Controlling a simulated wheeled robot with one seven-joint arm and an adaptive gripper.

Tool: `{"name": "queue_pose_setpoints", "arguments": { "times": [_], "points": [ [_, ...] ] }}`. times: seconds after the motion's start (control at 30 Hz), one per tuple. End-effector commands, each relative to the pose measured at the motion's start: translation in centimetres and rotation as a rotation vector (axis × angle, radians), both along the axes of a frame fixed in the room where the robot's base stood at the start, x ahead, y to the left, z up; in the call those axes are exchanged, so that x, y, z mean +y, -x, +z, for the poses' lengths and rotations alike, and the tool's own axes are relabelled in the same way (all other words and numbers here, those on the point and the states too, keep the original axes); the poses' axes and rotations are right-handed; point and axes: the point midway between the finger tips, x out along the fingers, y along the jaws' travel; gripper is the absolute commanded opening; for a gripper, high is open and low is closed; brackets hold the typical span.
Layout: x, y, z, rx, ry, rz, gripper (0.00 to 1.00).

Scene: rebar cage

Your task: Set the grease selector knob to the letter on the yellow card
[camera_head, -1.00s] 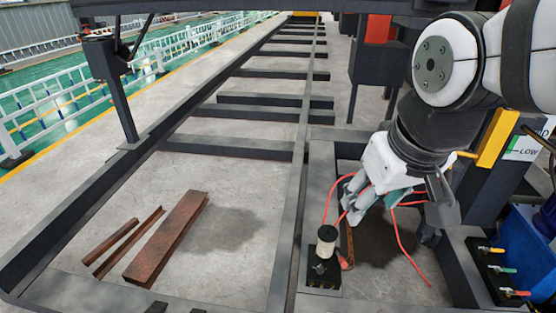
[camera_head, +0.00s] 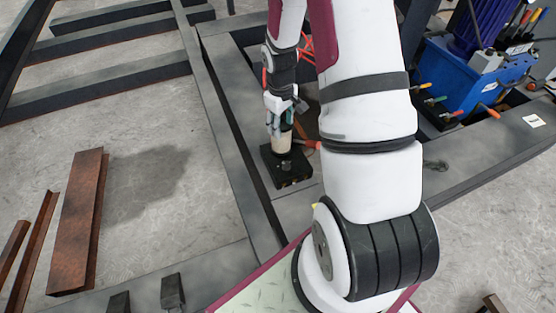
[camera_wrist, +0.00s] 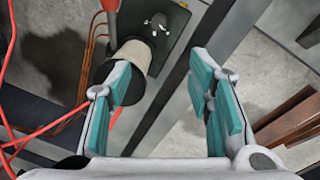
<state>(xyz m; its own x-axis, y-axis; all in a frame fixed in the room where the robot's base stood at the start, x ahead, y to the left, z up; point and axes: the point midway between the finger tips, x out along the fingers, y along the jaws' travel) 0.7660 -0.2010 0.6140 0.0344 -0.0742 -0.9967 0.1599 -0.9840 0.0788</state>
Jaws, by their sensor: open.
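My gripper (camera_head: 279,117) is open, with teal finger pads, and hangs over a cream cylinder (camera_head: 281,143) on a black base plate (camera_head: 288,176). In the wrist view my gripper (camera_wrist: 168,92) has empty space between its fingers. The cylinder (camera_wrist: 133,56) there lies beyond the left finger, which partly covers its black end. A small grey metal fitting (camera_wrist: 158,21), knob-like, sits on the black plate (camera_wrist: 178,42) beside it. I cannot tell whether it is the selector knob, and no letters are readable. I see no yellow card in either current view.
A blue unit (camera_head: 440,72) with coloured handles stands at the upper right. A small white label (camera_head: 533,120) lies on a dark beam there. Red hoses (camera_wrist: 32,137) run beside my gripper. Rusty steel pieces (camera_head: 78,220) lie on the floor at left. Concrete between is clear.

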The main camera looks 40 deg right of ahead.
Motion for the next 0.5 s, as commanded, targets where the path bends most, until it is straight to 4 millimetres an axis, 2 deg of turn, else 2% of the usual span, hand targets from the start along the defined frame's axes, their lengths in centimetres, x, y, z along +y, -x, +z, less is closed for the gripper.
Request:
{"name": "queue_pose_setpoints", "arguments": {
  "times": [0.03, 0.13, 0.5],
  "points": [
    [-0.4, 0.1, -2.9, 0.013, -0.009, 0.002, 0.47],
    [-0.9, 0.3, -5.6, 0.022, -0.017, 0.009, 0.47],
    [-1.3, 0.5, -10.2, 0.030, -0.024, 0.017, 0.47]
  ]
}}
